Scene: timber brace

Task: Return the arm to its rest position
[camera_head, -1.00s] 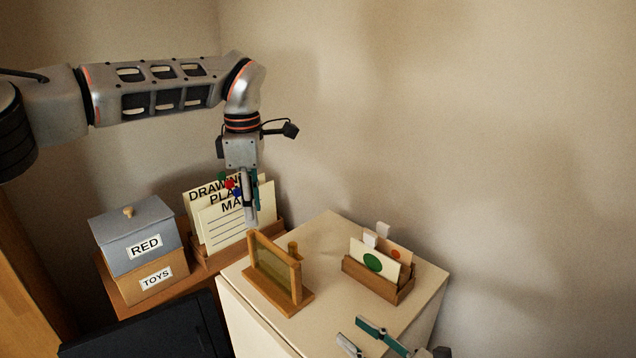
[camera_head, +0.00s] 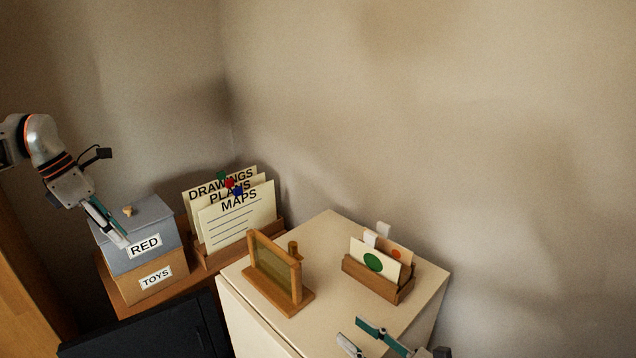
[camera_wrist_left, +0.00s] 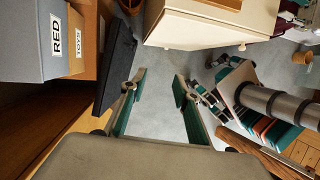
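My left gripper (camera_head: 116,232) hangs at the left of the head view, in front of the grey box marked RED (camera_head: 142,236) in the picture. Its arm comes in from the left edge. In the left wrist view my left gripper (camera_wrist_left: 159,82) has its two fingers apart with only floor between them, so it is open and empty. My right gripper (camera_head: 357,334) shows at the bottom edge of the head view, fingers apart and nothing between them.
A TOYS box (camera_head: 156,277) sits under the RED box. A card rack (camera_head: 236,215) stands beside them. A wooden frame (camera_head: 275,270) and a small card holder (camera_head: 378,268) stand on the pale cabinet (camera_head: 328,232). A dark panel (camera_head: 150,335) lies low in front.

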